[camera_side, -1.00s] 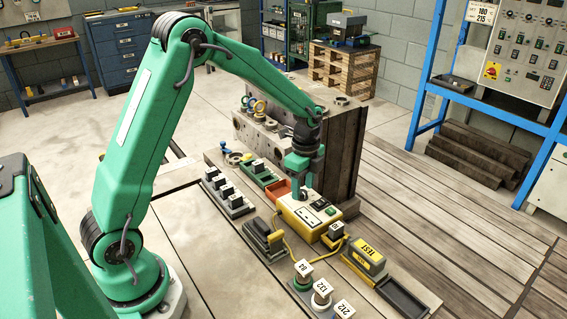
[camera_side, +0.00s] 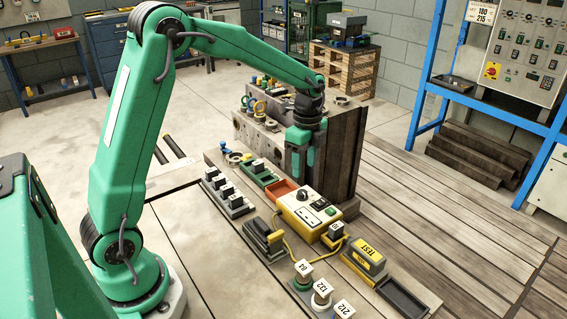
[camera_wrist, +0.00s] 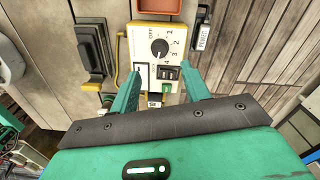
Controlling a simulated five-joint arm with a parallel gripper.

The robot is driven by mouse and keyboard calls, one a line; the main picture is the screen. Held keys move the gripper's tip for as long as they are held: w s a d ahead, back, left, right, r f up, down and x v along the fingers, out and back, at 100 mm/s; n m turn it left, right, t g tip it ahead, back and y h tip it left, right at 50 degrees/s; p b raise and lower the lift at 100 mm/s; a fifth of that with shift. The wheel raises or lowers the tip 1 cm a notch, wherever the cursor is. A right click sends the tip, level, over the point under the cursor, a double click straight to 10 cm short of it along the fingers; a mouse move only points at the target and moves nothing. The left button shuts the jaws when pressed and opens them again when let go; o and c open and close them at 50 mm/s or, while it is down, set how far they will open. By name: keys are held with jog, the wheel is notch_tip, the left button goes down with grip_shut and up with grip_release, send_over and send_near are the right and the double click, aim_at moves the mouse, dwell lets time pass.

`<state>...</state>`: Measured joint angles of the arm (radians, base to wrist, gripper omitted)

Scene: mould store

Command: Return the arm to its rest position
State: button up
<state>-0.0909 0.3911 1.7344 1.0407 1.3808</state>
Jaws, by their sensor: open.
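My gripper (camera_side: 298,172) hangs above the work table, in front of the dark side of the large grey mould block (camera_side: 345,150). In the wrist view its two green fingers (camera_wrist: 157,92) stand apart with nothing between them, so it is open and empty. Beyond the fingers is the cream control box (camera_wrist: 153,62) with a black dial and a small counter. The same box (camera_side: 297,214) shows in the side view with a yellow base, below my gripper and apart from it.
Around the box are a red-orange tray (camera_side: 283,189), a dark handled block (camera_side: 262,238), a yellow-topped TEST block (camera_side: 366,256), a dark empty tray (camera_side: 403,297) and numbered round pieces (camera_side: 322,291). A row of dark blocks (camera_side: 227,194) lies left. Bare planks (camera_side: 460,225) lie right.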

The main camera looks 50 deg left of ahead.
jog(key=s+d+r+n+t, duration=0.3)
jog(key=s+r+n, duration=0.4)
jog(key=s+r, duration=0.35)
jog(key=s+d+n+t, duration=0.1)
jog(key=s+n+t, duration=0.1)
jog(key=s+n, duration=0.5)
jog(key=shift+s+r+n+t, duration=0.3)
jog(key=shift+s+n+t, duration=0.1)
jog(key=shift+s, duration=2.35)
jog(key=shift+c, duration=0.5)
